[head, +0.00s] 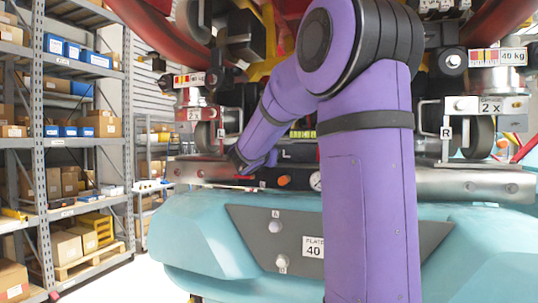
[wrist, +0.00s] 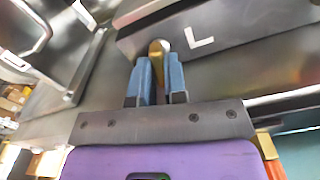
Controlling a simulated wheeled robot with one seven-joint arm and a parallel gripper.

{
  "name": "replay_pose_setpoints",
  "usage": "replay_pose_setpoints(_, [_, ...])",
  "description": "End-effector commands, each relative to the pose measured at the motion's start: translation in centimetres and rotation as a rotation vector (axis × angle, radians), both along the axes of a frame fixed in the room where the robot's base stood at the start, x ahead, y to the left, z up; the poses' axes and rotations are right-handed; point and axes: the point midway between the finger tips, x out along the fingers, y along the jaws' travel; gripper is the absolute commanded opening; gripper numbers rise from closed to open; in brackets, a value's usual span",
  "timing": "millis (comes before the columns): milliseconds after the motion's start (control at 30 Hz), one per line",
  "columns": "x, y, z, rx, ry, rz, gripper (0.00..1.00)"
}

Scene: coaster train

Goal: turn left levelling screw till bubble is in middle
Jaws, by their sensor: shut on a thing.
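In the wrist view, my gripper (wrist: 160,82) has its two blue fingers closed around the sides of a brass-coloured screw (wrist: 157,58). The screw stands next to a grey metal block with a white letter L (wrist: 200,38). In the head view, my purple arm reaches forward and left, and its far end is beside a dark part marked L (head: 286,155); the fingers and the screw cannot be made out there. A small yellow-green strip (head: 302,134) shows behind my arm and may be the level; no bubble can be made out.
A steel rail (head: 460,184) runs across above a turquoise body with a grey plate (head: 270,238). A wheel assembly marked R (head: 446,133) is on the right. Shelving with boxes (head: 75,130) stands at left. Metal parts crowd around my gripper.

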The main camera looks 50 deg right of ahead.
Motion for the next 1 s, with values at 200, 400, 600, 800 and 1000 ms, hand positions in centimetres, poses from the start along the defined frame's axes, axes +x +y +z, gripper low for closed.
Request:
replay_pose_setpoints(200, [0.02,0.04,-0.17,0.059,-0.134,0.001,0.0])
replay_pose_setpoints(400, [0.02,0.04,-0.17,0.092,-0.215,0.0,0.0])
replay_pose_setpoints(600, [0.01,0.04,-0.18,0.109,-0.256,0.0,0.0])
replay_pose_setpoints(800, [0.01,0.04,-0.19,0.114,-0.264,0.0,0.0])
replay_pose_setpoints(1000, [0.01,0.04,-0.19,0.114,-0.264,0.0,0.0])
